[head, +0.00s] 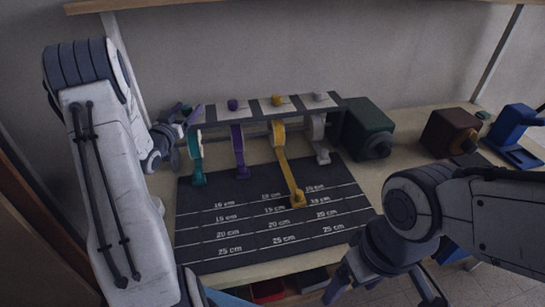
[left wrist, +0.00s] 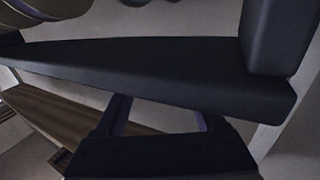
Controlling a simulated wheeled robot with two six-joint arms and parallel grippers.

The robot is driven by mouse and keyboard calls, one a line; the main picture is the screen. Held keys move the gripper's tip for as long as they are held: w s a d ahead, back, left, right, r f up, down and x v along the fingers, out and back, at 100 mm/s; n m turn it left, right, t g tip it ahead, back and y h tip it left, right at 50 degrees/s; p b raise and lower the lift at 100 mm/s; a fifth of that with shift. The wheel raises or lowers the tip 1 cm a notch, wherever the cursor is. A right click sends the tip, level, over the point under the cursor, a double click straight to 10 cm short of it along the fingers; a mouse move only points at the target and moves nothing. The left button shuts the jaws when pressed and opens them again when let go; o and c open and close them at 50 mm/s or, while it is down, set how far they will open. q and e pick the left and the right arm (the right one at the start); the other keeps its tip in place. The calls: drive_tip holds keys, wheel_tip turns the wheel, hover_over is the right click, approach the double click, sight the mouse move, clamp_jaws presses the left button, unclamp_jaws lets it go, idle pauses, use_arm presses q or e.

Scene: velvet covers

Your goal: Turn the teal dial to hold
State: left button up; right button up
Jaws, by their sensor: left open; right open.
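A striped black and white rack (head: 210,114) stands at the back of the table, with a row of coloured dials on top. The teal dial (head: 187,109) is at its left end, mostly hidden by my left gripper. A teal strip (head: 195,147) hangs below it onto the dark mat. My left gripper (head: 180,116) is open at the teal dial; I cannot tell whether it touches. The left wrist view shows mostly large dark surfaces, and neither the dial nor any hold mark is clear there. My right gripper (head: 385,291) is open and empty at the front right.
Purple (head: 233,104), yellow (head: 277,100) and grey (head: 320,97) dials sit along the rack. A yellow strip (head: 287,172) reaches onto the marked mat (head: 250,257). A green box (head: 366,128), brown box (head: 448,130) and blue stand (head: 515,135) are at right.

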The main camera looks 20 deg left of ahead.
use_arm(q)
drive_tip(key=n+y+p, duration=0.1)
drive_tip(key=y, duration=0.1)
drive_tip(key=n+g+y+p, duration=0.1)
drive_tip(key=n+y, duration=0.1)
drive_tip(key=y, duration=0.1)
drive_tip(key=shift+d+r+g+y, duration=0.1)
drive_tip(key=shift+d+g+y, duration=0.05)
drive_tip(key=shift+g+y, duration=0.15)
drive_tip(key=b+v, duration=0.3)
drive_tip(key=v, duration=0.7)
drive_tip(key=w+d+f+m+g+h+p, duration=0.1)
drive_tip(key=w+d+g+h, duration=0.15)
drive_tip(key=d, duration=0.45)
drive_tip(key=w+d+f+m+g+h, duration=0.1)
drive_tip(key=d+m+h, duration=0.15)
drive_tip(key=d, duration=0.45)
drive_tip(key=s+d+m+g+h+p, duration=0.1)
drive_tip(key=s+d+m+g+h, duration=0.1)
drive_tip(key=d, duration=1)
drive_tip(key=shift+s+f+g+h, duration=0.4)
drive_tip(key=shift+s+g, duration=0.45)
drive_tip(key=shift+s, duration=0.25)
drive_tip(key=shift+d, duration=0.1)
